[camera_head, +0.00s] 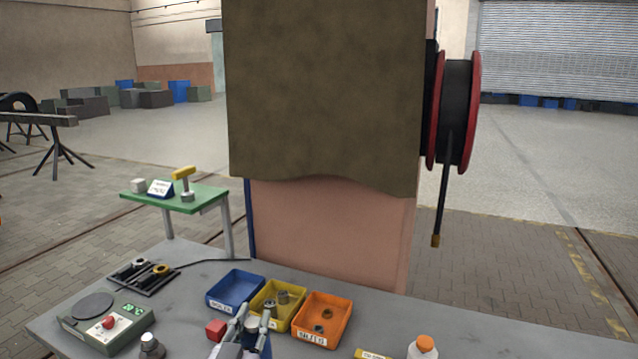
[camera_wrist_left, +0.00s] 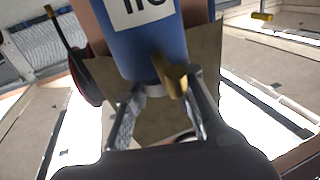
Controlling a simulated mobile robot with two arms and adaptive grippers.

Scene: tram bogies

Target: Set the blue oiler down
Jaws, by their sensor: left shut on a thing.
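My left gripper (camera_head: 253,322) is at the front of the grey workbench (camera_head: 480,335), in front of the yellow bin. It is shut on the blue oiler. The left wrist view shows the oiler (camera_wrist_left: 150,45) as a blue cylinder with a white label and a brass-coloured part (camera_wrist_left: 172,75) near the fingers (camera_wrist_left: 160,105). In the head view only a dark blue part of the oiler (camera_head: 263,346) shows beside the fingers. I cannot tell whether its base touches the bench. My right gripper is not in view.
Blue (camera_head: 222,299), yellow (camera_head: 288,317) and orange (camera_head: 335,333) bins stand behind the gripper. A red block (camera_head: 215,329) is just left of it. A control box (camera_head: 127,334) stands left; an orange-capped bottle (camera_head: 423,349) stands right. A green side table (camera_head: 200,203) is beyond.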

